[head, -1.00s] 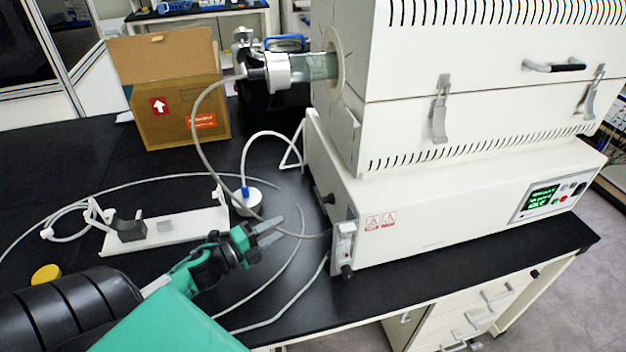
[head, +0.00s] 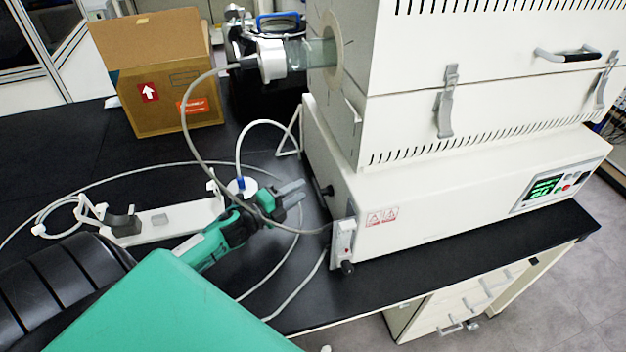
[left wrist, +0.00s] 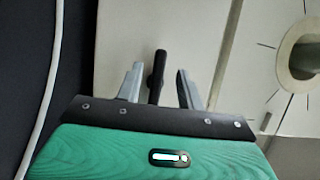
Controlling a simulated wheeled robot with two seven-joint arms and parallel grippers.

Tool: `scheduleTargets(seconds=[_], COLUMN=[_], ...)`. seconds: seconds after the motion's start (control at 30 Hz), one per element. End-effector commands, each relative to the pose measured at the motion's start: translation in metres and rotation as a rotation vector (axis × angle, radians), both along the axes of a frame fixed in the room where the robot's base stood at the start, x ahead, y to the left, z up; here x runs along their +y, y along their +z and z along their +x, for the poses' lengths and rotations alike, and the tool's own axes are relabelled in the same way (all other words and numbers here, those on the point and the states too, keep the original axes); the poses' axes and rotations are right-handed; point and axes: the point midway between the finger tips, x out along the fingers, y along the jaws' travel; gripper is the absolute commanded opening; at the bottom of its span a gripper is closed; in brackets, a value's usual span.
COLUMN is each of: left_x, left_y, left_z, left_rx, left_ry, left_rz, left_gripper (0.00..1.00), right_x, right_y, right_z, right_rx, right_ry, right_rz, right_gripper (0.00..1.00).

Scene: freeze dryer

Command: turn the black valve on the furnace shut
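The furnace (head: 440,205) is a large white box on the black bench. A small black valve (head: 326,191) sticks out from its left side. In the left wrist view the black valve (left wrist: 156,76) appears as a dark upright bar between the two grey fingers. My left gripper (head: 294,193) is just left of the valve in the head view. In the left wrist view the left gripper (left wrist: 157,88) is open, with a gap on each side of the valve. I see no clear contact. My right gripper is not in view.
A flow meter with a black knob (head: 347,267) sits at the furnace's front corner. A grey hose (head: 190,130) loops down near my left gripper. A white stand (head: 150,225) and a cardboard box (head: 160,75) are on the left. A glass tube (head: 318,53) juts out above.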

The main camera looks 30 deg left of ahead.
Motion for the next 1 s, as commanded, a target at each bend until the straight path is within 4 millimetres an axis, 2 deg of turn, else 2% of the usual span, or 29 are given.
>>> scheduleTargets(seconds=[0.2,0.4,0.83,0.87,1.0], left_x=[-0.01,-0.016,-0.018,-0.018,-0.018], left_y=[0.003,0.001,0.0,0.0,0.0], left_z=[0.031,0.049,0.056,0.056,0.056], left_rx=[-0.002,-0.001,0.0,0.0,0.0], left_ry=[-0.001,0.0,0.0,0.0,0.0], left_rz=[-0.001,-0.001,0.0,0.0,0.0], left_gripper=[0.38,0.38,0.38,0.34,0.07], right_x=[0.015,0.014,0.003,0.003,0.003], right_y=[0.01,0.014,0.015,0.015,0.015], right_z=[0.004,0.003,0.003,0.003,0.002], right_rx=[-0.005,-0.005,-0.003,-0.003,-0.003], right_ry=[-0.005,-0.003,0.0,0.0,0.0], right_rz=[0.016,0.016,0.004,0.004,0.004], right_gripper=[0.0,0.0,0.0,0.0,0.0])
